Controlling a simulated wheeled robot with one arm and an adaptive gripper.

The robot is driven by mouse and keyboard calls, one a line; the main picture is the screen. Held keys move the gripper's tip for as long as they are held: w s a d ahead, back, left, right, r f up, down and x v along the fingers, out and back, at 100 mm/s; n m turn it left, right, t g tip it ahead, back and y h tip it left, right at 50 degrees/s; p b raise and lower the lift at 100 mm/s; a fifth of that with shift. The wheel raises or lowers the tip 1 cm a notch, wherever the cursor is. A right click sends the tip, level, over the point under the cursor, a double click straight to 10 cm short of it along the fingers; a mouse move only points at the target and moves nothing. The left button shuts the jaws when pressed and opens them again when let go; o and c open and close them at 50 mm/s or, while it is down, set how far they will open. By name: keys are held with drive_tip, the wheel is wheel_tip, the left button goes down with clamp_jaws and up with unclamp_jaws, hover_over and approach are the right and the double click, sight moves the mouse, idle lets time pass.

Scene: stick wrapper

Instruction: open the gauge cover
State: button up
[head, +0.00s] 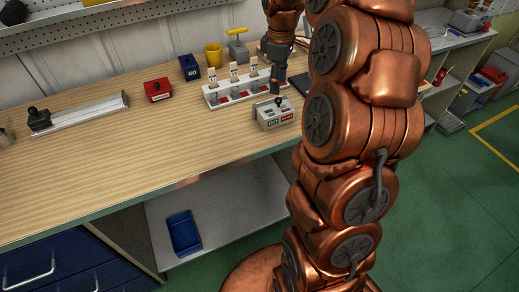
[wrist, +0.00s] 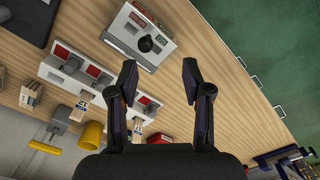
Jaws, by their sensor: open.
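My gripper (wrist: 160,72) is open, with nothing between the fingers. In the head view my gripper (head: 277,84) hangs just behind the box, partly dark against the arm.
A white rack (head: 213,100) with red patches and upright wooden sticks stands behind the box. A red box (head: 158,90), a blue box (head: 189,67) and a yellow cup (head: 214,55) stand farther left and back. The bench's left middle (head: 130,145) is clear.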

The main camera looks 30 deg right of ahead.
drive_tip(key=s+a+f+m+g+b, duration=0.1)
drive_tip(key=s+a+m, duration=0.3)
drive_tip(key=s+a, duration=1.2)
drive_tip(key=shift+s+a+f, duration=0.15)
drive_tip(key=shift+s+f, duration=0.35)
drive_tip(key=shift+s, duration=0.15)
